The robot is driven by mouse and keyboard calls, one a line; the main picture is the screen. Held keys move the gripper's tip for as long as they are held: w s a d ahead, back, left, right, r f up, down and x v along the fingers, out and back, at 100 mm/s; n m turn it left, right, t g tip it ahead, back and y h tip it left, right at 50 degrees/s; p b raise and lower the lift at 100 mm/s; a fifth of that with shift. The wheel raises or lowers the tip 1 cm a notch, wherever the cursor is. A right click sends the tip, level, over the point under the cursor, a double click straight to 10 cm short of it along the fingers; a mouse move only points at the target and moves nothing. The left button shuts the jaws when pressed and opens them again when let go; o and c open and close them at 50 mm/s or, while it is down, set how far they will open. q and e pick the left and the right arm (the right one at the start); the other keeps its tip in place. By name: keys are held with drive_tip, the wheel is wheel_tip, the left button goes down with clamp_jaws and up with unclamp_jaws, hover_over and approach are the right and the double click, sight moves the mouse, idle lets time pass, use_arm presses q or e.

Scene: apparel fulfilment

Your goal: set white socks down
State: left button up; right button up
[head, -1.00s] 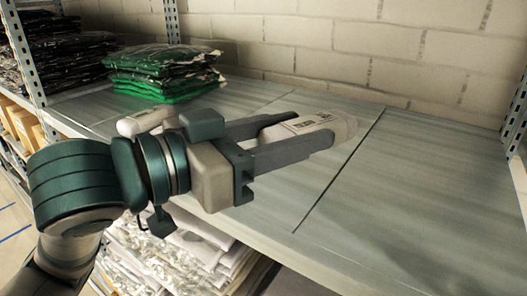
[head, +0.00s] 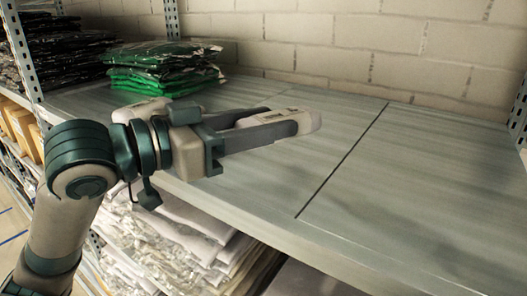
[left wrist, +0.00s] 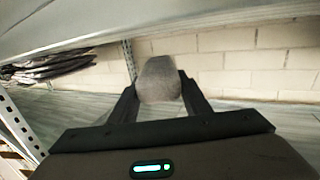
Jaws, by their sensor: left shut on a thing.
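The white socks (head: 308,122), a pale rolled bundle with a printed label, are between the fingers of my left gripper (head: 268,127) in the head view. The gripper is shut on them above the left-middle of the grey shelf (head: 420,180). I cannot tell whether the bundle touches the shelf. In the left wrist view the socks show as a rounded grey end (left wrist: 160,80) between the two dark fingers. My right gripper is not in view.
Another pale labelled bundle (head: 142,109) shows behind my left wrist. Green and black bagged garments (head: 165,70) are stacked at the back left, with black bags (head: 75,50) further left. White bagged goods (head: 190,235) fill the shelf below. The shelf's right side is clear.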

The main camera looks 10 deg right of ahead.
sight(264, 166)
use_arm(q)
drive_tip(key=shift+f+b, duration=0.3)
wheel_tip(264, 166, down, 4)
drive_tip(key=b, duration=0.3)
drive_tip(key=shift+r, duration=0.25)
drive_tip(key=o, duration=1)
drive_tip(key=shift+f, duration=0.1)
drive_tip(key=shift+o, duration=0.2)
